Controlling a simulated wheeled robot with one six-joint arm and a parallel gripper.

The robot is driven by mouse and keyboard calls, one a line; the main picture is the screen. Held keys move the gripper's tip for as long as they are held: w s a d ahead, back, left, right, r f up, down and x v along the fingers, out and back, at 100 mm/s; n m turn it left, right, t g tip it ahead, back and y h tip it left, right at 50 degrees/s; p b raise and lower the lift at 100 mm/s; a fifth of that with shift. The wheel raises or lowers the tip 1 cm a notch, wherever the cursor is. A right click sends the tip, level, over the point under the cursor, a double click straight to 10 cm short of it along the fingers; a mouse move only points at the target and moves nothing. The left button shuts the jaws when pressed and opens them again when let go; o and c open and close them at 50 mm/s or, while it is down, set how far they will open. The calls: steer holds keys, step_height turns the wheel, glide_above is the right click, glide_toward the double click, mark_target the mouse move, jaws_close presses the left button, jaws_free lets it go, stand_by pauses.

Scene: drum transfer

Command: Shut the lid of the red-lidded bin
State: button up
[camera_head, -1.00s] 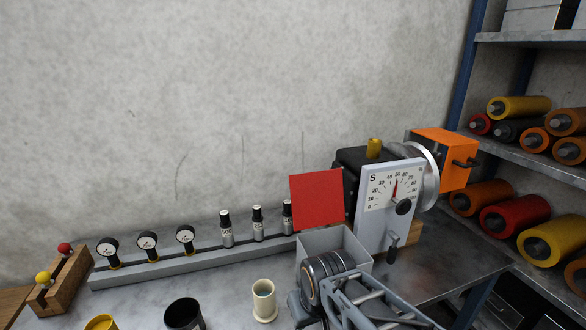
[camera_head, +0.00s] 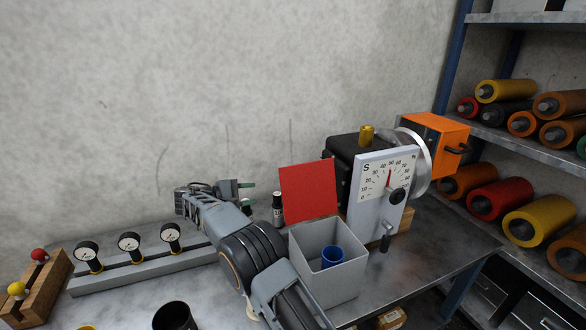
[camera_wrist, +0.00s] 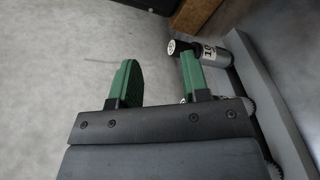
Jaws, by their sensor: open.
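The grey square bin (camera_head: 318,285) stands on the bench with its red lid (camera_head: 308,192) raised upright at the back edge. A blue cup (camera_head: 331,257) is inside the bin. My gripper (camera_head: 247,194) is left of the red lid, apart from it, near the small bottles at the back. In the wrist view, my gripper's green fingers (camera_wrist: 158,78) are spread with nothing between them. My arm crosses in front of the bin's left side.
The dial machine (camera_head: 385,190) with an orange box (camera_head: 435,142) stands right behind the bin. Gauges (camera_head: 130,242) line a grey rail at left. A black cup (camera_head: 172,316) is at the front. A shelf (camera_head: 530,145) with coloured rollers is at right.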

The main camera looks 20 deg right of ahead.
mark_target(294, 167)
step_height(294, 167, up, 7)
steer(key=s+m+g+h, duration=0.2)
steer(key=d+p, duration=0.1)
steer(key=d, duration=1.3)
steer(key=shift+w+d+r, duration=0.1)
steer(key=shift+w+d, duration=0.05)
steer(key=shift+d, duration=0.05)
jaws_close()
